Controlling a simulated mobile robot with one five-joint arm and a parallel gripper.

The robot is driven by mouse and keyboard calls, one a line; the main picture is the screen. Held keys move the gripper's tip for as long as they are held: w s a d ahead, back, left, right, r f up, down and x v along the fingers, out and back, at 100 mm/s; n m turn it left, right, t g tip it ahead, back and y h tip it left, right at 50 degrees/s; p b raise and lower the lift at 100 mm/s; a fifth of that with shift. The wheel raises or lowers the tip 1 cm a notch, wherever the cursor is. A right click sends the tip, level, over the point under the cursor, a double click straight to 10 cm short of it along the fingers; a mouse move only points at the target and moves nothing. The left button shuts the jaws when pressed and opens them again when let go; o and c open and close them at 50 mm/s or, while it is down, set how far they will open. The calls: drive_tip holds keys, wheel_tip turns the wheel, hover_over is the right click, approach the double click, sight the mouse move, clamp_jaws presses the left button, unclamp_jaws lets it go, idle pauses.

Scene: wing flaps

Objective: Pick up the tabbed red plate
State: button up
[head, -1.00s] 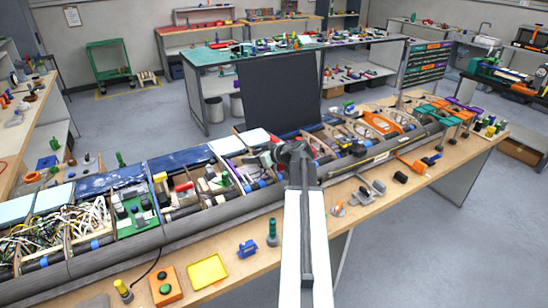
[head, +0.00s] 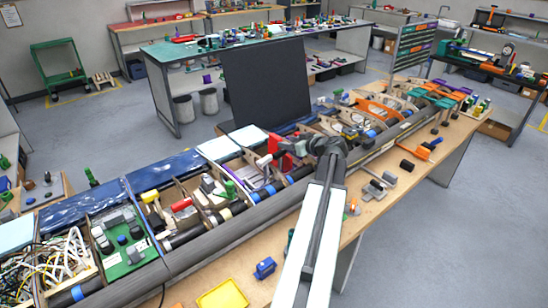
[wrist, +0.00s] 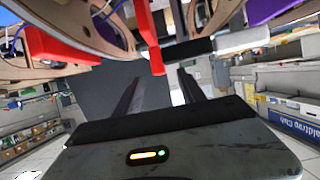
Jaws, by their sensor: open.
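A red piece (head: 286,149), probably the tabbed red plate, stands in the long open wing frame just left of my arm's end in the head view. In the wrist view an upright red strip (wrist: 149,38) hangs into the picture from the top, and a red bar (wrist: 58,46) lies to its left. I cannot tell whether they are one piece. My gripper (wrist: 158,92) is open, its two dark fingers apart with nothing visible between them. The red strip's lower end appears close to the finger gap. In the head view the fingers are hard to make out.
Wooden ribs (wrist: 115,25) and a black rod with a white end (wrist: 243,39) are close by in the wrist view. A black panel (head: 265,85) stands behind the wing. A yellow tray (head: 222,295) and a blue part (head: 264,268) lie on the bench's front strip.

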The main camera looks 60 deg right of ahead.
drive_tip(key=b+x, duration=0.3)
drive_tip(key=x, duration=0.4)
drive_tip(key=shift+w+d+f, duration=0.2)
drive_tip(key=shift+d, duration=0.05)
drive_tip(key=shift+r, duration=0.1)
clamp_jaws()
drive_tip(key=shift+s, duration=0.1)
idle(1.0)
